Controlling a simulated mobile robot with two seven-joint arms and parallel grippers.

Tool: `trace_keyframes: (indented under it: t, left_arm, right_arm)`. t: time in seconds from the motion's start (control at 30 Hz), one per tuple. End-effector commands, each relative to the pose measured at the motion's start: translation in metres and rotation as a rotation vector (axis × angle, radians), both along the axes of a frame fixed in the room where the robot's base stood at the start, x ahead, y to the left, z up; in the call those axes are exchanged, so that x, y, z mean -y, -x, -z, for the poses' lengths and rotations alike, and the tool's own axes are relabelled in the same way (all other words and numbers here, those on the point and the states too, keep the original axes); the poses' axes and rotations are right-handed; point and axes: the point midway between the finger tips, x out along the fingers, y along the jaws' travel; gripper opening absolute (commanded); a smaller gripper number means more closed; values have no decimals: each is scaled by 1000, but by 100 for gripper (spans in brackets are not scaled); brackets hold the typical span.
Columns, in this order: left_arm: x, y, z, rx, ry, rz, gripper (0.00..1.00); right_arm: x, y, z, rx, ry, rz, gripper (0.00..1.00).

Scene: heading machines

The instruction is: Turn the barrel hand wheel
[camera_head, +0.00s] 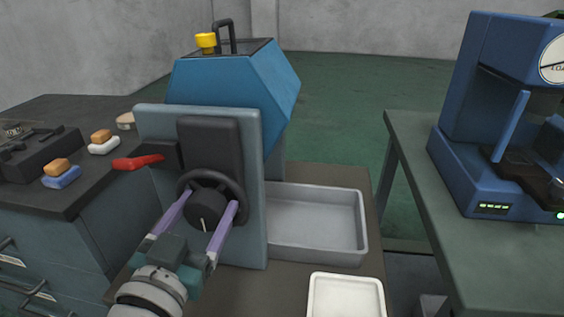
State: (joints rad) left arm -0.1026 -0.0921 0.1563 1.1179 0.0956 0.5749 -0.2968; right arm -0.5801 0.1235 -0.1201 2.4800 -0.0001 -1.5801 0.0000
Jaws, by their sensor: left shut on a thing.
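The barrel hand wheel (241,190) is a black ring with a dark round hub (206,204) on the front plate of a blue machine with a hexagonal barrel (232,95). A short pale line marks the hub. My left gripper (206,212) comes up from below with its two purple fingers on either side of the hub, shut on the hand wheel. The fingers cover the lower left and lower right of the ring. My right gripper is not in view.
A red lever (138,162) sticks out left of the plate. A grey metal tray (315,255) stands right of the machine, with a white tray (345,298) in front. The left bench (75,202) holds brushes and a dark fixture. A blue press (470,150) stands on the right table.

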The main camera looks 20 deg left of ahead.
Motion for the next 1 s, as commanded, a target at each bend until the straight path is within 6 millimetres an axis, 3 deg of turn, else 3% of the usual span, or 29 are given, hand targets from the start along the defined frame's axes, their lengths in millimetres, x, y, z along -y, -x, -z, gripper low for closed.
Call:
trace_keyframes:
  t: [0.13, 0.17, 0.37, 0.67, 0.77, 1.0]
  left_arm:
    - [0, 0, -1, 3, 0, 0, 18]
    - [0, 0, -1, 3, 0, 0, 76]
    - [0, 0, -1, 2, 2, 0, 99]
    - [1, 3, 0, 0, 2, 0, 100]
    - [3, 14, 0, -3, 3, 1, 100]
    - [14, 62, 0, -1, 3, 0, 100]
  right_arm:
    - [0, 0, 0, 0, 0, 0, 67]
    - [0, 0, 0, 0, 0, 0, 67]
    - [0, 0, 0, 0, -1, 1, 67]
    - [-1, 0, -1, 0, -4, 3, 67]
    - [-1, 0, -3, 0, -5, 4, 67]
    - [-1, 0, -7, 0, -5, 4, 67]
